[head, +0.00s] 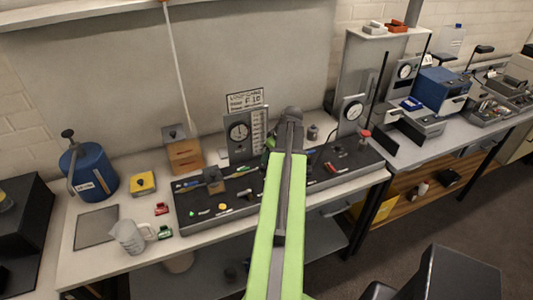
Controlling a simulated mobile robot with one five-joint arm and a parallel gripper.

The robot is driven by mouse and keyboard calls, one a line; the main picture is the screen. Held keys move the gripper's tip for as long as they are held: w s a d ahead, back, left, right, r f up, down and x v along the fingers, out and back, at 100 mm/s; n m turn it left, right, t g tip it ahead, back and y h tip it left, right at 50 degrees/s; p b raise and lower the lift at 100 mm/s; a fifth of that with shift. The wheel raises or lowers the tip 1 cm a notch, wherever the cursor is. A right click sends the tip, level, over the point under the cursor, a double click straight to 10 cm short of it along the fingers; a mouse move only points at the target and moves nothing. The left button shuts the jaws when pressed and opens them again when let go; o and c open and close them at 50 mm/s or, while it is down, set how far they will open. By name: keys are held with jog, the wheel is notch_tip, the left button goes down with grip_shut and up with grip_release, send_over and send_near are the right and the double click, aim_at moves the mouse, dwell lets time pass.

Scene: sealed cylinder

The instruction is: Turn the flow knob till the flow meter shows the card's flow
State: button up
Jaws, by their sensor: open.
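The card (246,100) stands above the meter panel; it seems to read "F 10", with the smaller print unclear. Below it are a round dial (239,132) and an upright scale (257,127), which looks like the flow meter; its reading is too small to tell. I cannot tell which is the flow knob, and my arm covers the console's middle. My gripper (289,117) is at the arm's far end, over the console's back, just right of the scale. It is open; its fingertips are mostly hidden.
A second dial (352,109) stands right of my gripper, with a red knob (365,133) close by. A blue canister (88,171), a yellow box (143,184) and a clear jug (128,237) stand at left. The bench front at left has some free room.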

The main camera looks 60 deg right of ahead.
jog(key=p+v, duration=0.7)
jog(key=v, duration=0.2)
jog(key=shift+s+r, duration=0.2)
jog(key=shift+r, duration=0.2)
